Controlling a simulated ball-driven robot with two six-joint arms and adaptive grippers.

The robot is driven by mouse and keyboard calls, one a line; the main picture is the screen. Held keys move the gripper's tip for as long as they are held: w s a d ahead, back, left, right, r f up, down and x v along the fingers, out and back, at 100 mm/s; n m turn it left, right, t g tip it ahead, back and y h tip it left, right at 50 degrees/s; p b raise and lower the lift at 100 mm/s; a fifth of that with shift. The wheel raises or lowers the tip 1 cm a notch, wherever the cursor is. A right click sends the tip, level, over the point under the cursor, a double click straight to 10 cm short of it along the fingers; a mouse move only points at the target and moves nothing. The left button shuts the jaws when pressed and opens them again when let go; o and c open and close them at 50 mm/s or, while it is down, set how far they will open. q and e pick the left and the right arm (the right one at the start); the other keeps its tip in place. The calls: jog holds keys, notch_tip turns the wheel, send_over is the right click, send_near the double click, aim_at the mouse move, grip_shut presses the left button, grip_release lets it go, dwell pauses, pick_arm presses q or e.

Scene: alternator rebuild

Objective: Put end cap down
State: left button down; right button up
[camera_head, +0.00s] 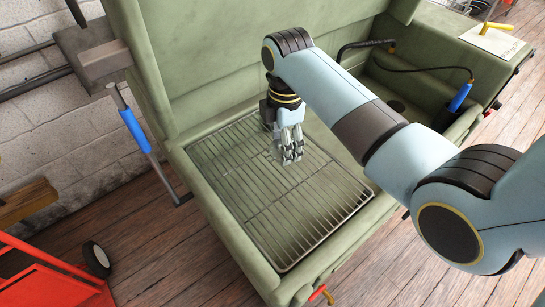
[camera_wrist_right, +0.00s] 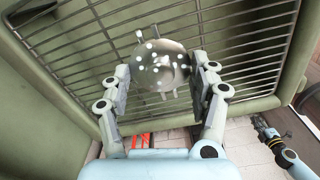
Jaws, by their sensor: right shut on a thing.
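My right gripper (camera_head: 290,150) points down over the wire rack (camera_head: 309,212) of the green basin in the head view. In the right wrist view, my right gripper (camera_wrist_right: 163,85) is shut on the end cap (camera_wrist_right: 168,58), a round silvery part with pale dots and small prongs. The rack (camera_wrist_right: 240,33) lies behind the cap in that view. I cannot tell whether the cap touches the rack. In the head view the cap is not clearly made out at the fingers.
The green basin's wall (camera_head: 215,225) rims the rack, and its raised back (camera_head: 210,40) stands behind. Most of the rack is bare. A black hose with a blue handle (camera_head: 460,97) lies at the right. A red cart (camera_head: 45,275) stands at lower left.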

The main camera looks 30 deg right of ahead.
aim_at(273, 152)
jog(key=shift+a+f, duration=0.4)
jog(key=shift+a, duration=0.45)
jog(key=shift+a+f, duration=0.4)
jog(key=shift+f, duration=0.1)
notch_tip(273, 152, down, 4)
jog(key=shift+r, duration=0.25)
jog(key=shift+f, duration=0.15)
pick_arm(q)
jog(key=shift+w+a+r, duration=0.15)
jog(key=shift+w+a, duration=0.05)
jog(key=shift+w, duration=0.5)
pick_arm(e)
jog(key=o, duration=1.3)
jog(key=shift+d+f, duration=0.1)
